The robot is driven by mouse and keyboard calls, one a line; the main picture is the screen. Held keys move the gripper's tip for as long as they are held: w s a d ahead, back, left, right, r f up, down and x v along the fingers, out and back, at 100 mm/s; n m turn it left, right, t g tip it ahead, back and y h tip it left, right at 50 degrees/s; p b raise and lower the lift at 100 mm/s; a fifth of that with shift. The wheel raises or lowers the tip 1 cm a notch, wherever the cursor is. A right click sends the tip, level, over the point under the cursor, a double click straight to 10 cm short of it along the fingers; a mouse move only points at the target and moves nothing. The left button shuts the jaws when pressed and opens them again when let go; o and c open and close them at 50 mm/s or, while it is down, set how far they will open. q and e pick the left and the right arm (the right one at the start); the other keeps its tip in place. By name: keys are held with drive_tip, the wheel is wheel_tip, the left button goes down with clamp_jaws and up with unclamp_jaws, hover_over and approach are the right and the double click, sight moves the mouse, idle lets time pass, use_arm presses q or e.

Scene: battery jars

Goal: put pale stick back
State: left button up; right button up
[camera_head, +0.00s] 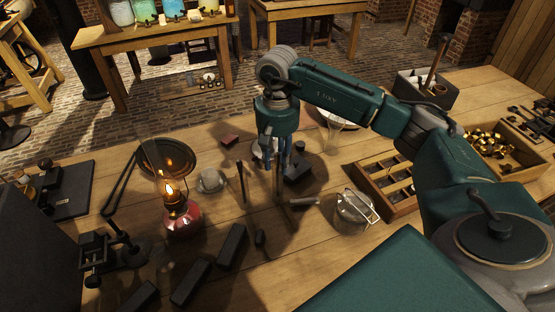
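My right gripper (276,158) points down over the middle of the table. Its fingers are small and partly dark against the things behind. A thin brownish upright stick (277,184) shows directly below and between the fingers; I cannot tell whether they grip it. A darker upright stick (241,182) stands a little to the left. Neither looks clearly pale. A white cup (211,181) is to the left. My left gripper is not in view.
A lit oil lamp (181,215) stands at left, near dark blocks (231,246) and a hammer-like tool (300,202). A box of brass parts (535,160) lies farther right.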

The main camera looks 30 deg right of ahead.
drive_tip(key=shift+r, duration=0.1)
drive_tip(key=shift+r, duration=0.2)
wheel_tip(320, 180, up, 11)
drive_tip(key=shift+f+b, duration=0.1)
drive_tip(key=shift+b, duration=0.7)
drive_tip(key=shift+r, duration=0.5)
